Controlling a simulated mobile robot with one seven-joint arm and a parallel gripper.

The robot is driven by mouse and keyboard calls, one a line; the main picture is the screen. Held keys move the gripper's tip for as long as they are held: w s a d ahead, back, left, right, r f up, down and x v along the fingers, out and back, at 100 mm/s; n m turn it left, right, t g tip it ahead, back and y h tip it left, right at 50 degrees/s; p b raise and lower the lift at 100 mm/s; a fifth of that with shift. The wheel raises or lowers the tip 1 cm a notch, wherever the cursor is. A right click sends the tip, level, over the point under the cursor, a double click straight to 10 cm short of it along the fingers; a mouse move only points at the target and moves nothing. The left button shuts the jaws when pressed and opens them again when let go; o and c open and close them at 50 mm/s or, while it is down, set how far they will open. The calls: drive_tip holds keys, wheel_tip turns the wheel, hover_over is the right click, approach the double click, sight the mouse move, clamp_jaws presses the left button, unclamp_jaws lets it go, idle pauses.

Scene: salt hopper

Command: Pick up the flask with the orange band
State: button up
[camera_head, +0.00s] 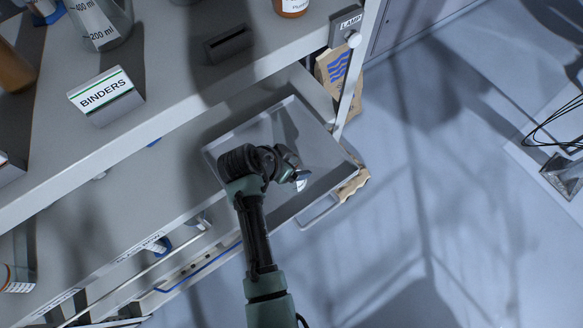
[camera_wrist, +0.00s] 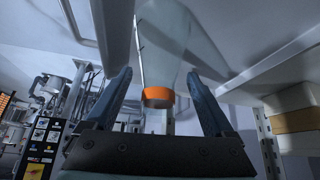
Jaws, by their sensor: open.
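The flask is clear glass with an orange band (camera_wrist: 158,98). My gripper (camera_wrist: 159,75) is open, one finger on each side of the flask, with visible gaps between the fingers and the glass. In the head view my gripper (camera_head: 297,172) is over the grey tray (camera_head: 225,142). I cannot clearly make out the flask there; my wrist and gripper may hide part of it.
A shelf above the tray holds a BINDERS sign (camera_head: 105,95), a graduated beaker (camera_head: 100,22) and an amber jar (camera_head: 291,6). A paper bag (camera_head: 338,80) stands by the shelf post near the LAMP switch (camera_head: 346,28).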

drive_tip(key=shift+x, duration=1.3)
drive_tip(key=shift+s, duration=0.1)
clamp_jaws()
